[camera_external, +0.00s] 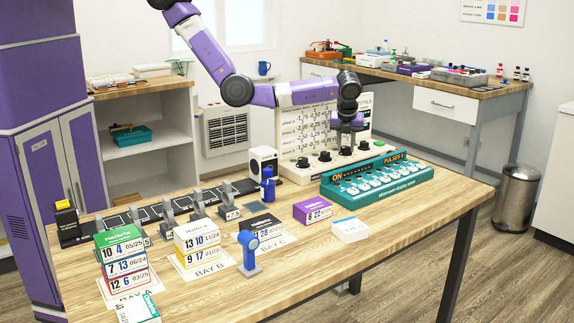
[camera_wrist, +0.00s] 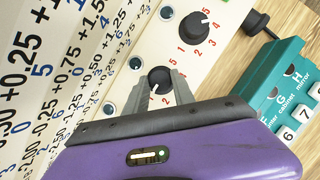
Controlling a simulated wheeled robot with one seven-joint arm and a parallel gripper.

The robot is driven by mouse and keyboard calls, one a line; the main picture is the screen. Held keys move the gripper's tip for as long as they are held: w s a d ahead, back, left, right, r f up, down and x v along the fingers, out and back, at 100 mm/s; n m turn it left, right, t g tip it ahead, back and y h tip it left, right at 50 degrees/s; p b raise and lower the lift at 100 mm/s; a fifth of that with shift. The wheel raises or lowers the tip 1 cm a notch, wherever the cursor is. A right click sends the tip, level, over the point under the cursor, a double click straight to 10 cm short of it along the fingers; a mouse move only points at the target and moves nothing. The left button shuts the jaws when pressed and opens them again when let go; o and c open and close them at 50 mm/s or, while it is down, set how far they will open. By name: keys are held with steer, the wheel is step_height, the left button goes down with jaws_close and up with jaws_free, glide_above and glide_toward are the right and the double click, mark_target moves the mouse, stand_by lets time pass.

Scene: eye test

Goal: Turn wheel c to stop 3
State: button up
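A cream panel (camera_external: 375,130) with printed rows of numbers stands at the back of the table. Several black wheels line its foot. My gripper (camera_external: 347,126) points down over the wheels towards the panel's right, hiding part of it. In the wrist view one black wheel (camera_wrist: 159,79) lies between the two grey fingers of my gripper (camera_wrist: 160,83). The fingers are apart, close on either side of it; I cannot tell whether they grip it. Digits 1 and 2 show beside this wheel. Its letter is not readable. A neighbouring wheel (camera_wrist: 195,27) has digits 1 to 5 around it.
A teal switch box (camera_external: 378,185) stands right of the panel, close to my gripper. A white speaker-like box (camera_external: 263,160) and a blue object (camera_external: 268,188) stand left. Stacked boxes (camera_external: 122,262), a purple box (camera_external: 312,211) and a blue stand (camera_external: 249,250) occupy the front.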

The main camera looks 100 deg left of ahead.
jaws_close()
steer(key=shift+n, duration=0.3)
steer(key=n+g, duration=0.1)
steer(key=n, duration=0.1)
steer(key=shift+w+n, duration=0.1)
steer(key=shift+n, duration=0.3)
steer(key=n+g, duration=0.1)
steer(key=n, duration=0.1)
steer(key=n+g+b, duration=0.1)
steer(key=n, duration=0.1)
steer(key=shift+w+a+f+n+h, duration=0.1)
steer(key=shift+w+a+n+h, duration=0.05)
steer(key=shift+n+h, duration=0.2)
steer(key=n+h+b, duration=0.1)
steer(key=n, duration=0.1)
steer(key=n+g+h+b, duration=0.1)
steer(key=n+b, duration=0.1)
steer(key=n, duration=0.1)
steer(key=shift+w+a+b, duration=0.1)
steer(key=shift+b, duration=0.2)
steer(key=n+h+b, duration=0.1)
steer(key=n, duration=0.1)
steer(key=n+h+b, duration=0.1)
steer(key=n, duration=0.2)
steer(key=shift+a, duration=0.1)
steer(key=shift+n+g, duration=0.3)
steer(key=shift+n, duration=0.05)
